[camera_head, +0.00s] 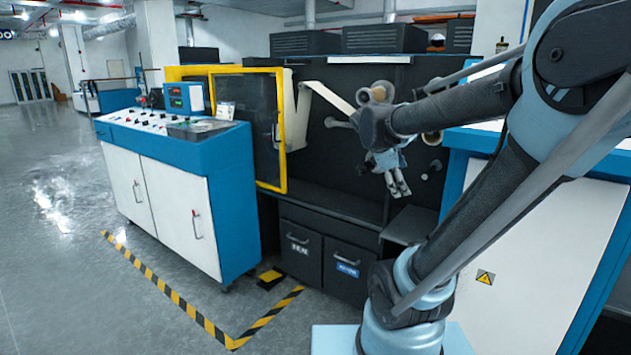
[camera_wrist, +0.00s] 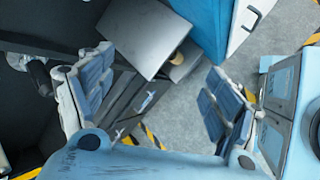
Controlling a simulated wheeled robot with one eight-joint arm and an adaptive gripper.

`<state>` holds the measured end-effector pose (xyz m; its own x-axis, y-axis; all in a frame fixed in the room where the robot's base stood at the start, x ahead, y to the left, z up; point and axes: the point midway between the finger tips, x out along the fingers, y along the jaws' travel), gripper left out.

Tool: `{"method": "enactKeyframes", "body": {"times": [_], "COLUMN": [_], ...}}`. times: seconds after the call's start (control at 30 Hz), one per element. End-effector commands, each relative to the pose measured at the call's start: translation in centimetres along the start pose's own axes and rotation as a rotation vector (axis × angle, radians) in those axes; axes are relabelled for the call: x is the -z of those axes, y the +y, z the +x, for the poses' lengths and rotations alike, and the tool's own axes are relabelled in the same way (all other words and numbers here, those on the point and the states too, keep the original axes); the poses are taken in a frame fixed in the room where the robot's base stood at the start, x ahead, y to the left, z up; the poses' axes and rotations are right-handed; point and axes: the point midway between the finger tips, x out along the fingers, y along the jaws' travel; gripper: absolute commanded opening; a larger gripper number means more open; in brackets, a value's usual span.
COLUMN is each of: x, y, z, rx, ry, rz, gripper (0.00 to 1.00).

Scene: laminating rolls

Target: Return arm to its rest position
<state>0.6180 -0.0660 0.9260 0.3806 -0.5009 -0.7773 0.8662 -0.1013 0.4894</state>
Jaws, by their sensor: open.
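My gripper (camera_head: 398,186) hangs from the end of my raised arm, in front of the dark bay of the laminating machine (camera_head: 345,165). Its fingers point down. In the wrist view my gripper (camera_wrist: 160,92) shows both padded fingers spread wide apart with nothing between them. Below and beyond the fingers are a grey shelf plate (camera_wrist: 138,35) and the drawer fronts. The head view shows my arm bent, with its upper part crossing the right side of the picture.
A blue and white control cabinet (camera_head: 175,190) stands left, beside a yellow-framed door (camera_head: 283,130). Dark drawers (camera_head: 320,255) sit under the bay. A white and blue cabinet (camera_head: 540,245) is close behind my arm. Striped floor tape (camera_head: 180,300) borders clear floor at left.

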Motion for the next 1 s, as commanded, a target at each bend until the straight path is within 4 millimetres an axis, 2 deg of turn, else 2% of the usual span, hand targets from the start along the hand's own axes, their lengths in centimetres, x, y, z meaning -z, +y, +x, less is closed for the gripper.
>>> {"method": "enactKeyframes", "body": {"times": [0.03,0.2,0.4,0.5,0.6,0.7,1.0], "x": [-0.2,0.6,2.6,3.8,4.8,5.5,6.1], "y": [-2.3,-9.5,-17.4,-20.5,-22.7,-24.1,-24.8], "z": [0.4,1.5,2.2,2.3,2.4,2.4,2.2], "rx": [0.036,0.173,0.361,0.45,0.524,0.573,0.602], "ry": [0.025,0.105,0.161,0.174,0.177,0.176,0.174], "rz": [0.097,0.458,0.874,1.052,1.189,1.274,1.323], "gripper": [0.82,0.82,0.82,0.82,0.82,0.82,0.82]}}
